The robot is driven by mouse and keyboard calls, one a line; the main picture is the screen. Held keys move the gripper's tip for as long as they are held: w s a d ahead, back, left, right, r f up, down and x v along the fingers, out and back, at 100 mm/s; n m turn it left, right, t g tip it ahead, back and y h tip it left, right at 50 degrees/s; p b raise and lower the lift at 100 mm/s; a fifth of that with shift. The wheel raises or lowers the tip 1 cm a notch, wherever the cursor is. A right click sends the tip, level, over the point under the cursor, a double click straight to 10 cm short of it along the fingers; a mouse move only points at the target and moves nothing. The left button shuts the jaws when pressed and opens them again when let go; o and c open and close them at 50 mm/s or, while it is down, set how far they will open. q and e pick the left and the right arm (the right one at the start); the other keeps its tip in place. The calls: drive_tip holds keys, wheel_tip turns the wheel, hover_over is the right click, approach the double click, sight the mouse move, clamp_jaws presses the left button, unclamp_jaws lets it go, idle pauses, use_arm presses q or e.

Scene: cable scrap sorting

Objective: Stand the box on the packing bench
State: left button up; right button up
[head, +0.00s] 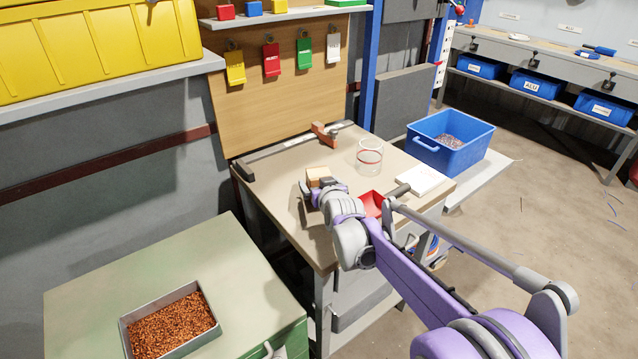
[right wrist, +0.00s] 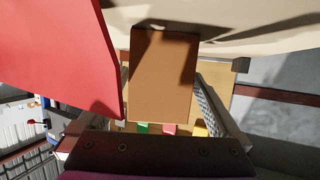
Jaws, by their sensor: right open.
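The box (head: 318,172) is a small brown block at the packing bench (head: 290,220), left of centre on its top in the head view. In the right wrist view the box (right wrist: 163,75) shows a plain brown face between my right gripper's fingers, its top end in the picture meeting the pale bench surface. My right gripper (head: 318,187) is open around the box; it also shows in the right wrist view (right wrist: 165,105). The head view does not show clearly whether the box rests fully on the bench. My left gripper is out of view.
A red tray (head: 373,204) lies close to my right wrist. A clear jar (head: 369,157), a white pad (head: 423,180) and an orange-brown tool (head: 324,133) are on the bench. A blue bin (head: 450,141) stands behind. A granule tray (head: 170,320) sits on a green cabinet (head: 90,290).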

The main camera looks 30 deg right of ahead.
drive_tip(key=p+v, duration=0.3)
drive_tip(key=v, duration=0.9)
drive_tip(key=shift+r, duration=0.15)
idle(0.9)
